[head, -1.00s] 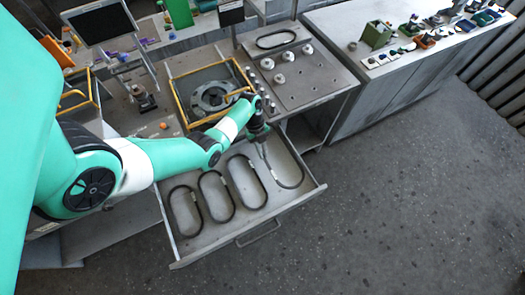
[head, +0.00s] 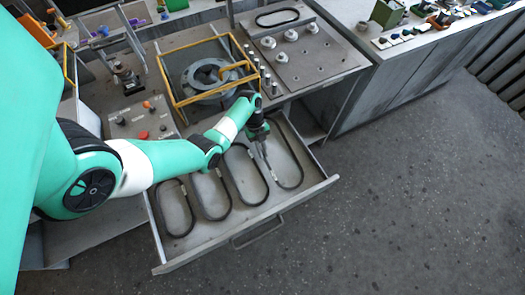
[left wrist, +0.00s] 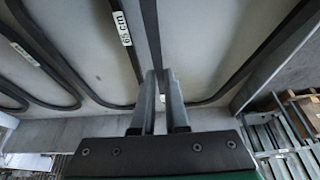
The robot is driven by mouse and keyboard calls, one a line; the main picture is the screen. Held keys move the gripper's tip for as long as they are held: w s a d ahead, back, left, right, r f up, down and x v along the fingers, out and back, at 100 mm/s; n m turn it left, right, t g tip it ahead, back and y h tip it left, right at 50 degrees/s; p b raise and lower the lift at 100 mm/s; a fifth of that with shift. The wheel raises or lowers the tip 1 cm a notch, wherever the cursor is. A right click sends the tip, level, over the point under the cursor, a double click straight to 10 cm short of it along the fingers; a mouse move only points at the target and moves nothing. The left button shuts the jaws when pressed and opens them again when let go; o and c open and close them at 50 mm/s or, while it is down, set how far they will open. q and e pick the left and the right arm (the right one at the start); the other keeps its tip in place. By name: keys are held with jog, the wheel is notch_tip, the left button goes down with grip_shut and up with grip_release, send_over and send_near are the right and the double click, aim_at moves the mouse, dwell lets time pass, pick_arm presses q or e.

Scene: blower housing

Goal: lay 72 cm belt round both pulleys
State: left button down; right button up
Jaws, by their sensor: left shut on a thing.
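My left gripper (head: 264,155) reaches down into the open drawer at the rightmost dark belt (head: 293,150). In the left wrist view its two fingers (left wrist: 160,78) are shut on one strand of that belt (left wrist: 151,30). The belt's loop lies in or just above the drawer; I cannot tell which. A white patch shows between the fingers, but no writing on it is readable. The neighbouring belt bears a label reading 65 cm (left wrist: 122,28). Several silver round pieces, possibly pulleys (head: 291,35), stand on the grey plate. My right gripper is out of view.
Other belt loops lie side by side in the drawer (head: 245,225), left of the held one. A yellow frame (head: 178,80) surrounds the round grey housing (head: 205,75) behind the drawer. Another belt (head: 278,17) lies at the plate's back. The floor to the right is clear.

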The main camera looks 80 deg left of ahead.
pick_arm(q)
jog(key=shift+f, duration=0.45)
jog(key=shift+f, duration=0.35)
dwell(0.4)
jog(key=shift+f, duration=0.15)
dwell(0.3)
